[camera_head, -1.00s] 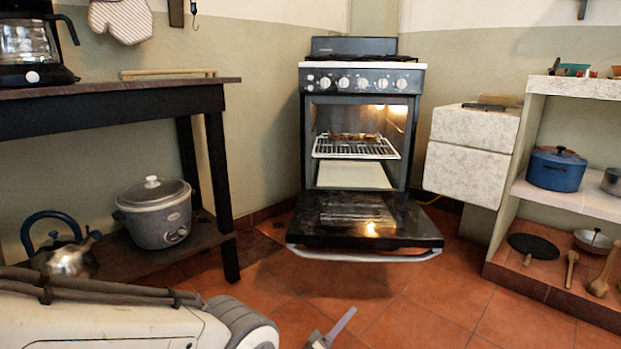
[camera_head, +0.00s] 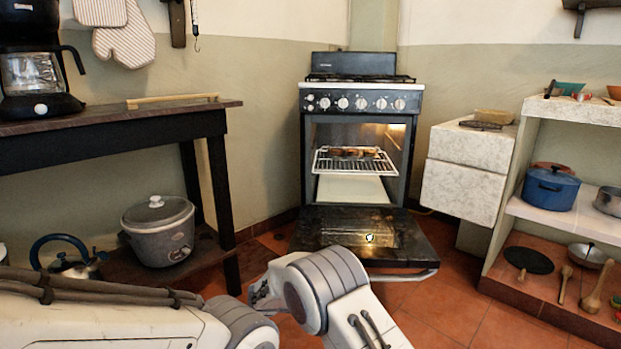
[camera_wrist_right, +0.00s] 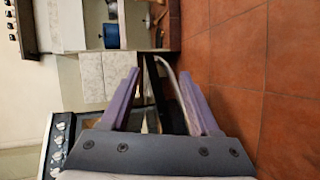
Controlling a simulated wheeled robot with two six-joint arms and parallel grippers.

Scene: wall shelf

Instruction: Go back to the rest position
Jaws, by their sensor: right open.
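My right arm reaches in from the bottom of the head view, and its white and grey links cover part of the floor in front of the oven. Its gripper fingers cannot be made out there. In the right wrist view my right gripper (camera_wrist_right: 160,95) is open, with two purple fingers apart and nothing held between them. The open oven door's edge and handle show beyond the fingers. My left arm lies across the lower left of the head view; its gripper is out of frame.
The oven (camera_head: 361,98) has its door (camera_head: 345,236) lowered, with brown items on the rack (camera_head: 330,162). A dark table (camera_head: 110,121) stands left, with a grey cooker (camera_head: 160,240) below. A stone shelf unit (camera_head: 565,112) stands right, holding a blue pot (camera_head: 551,190). Floor between shows.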

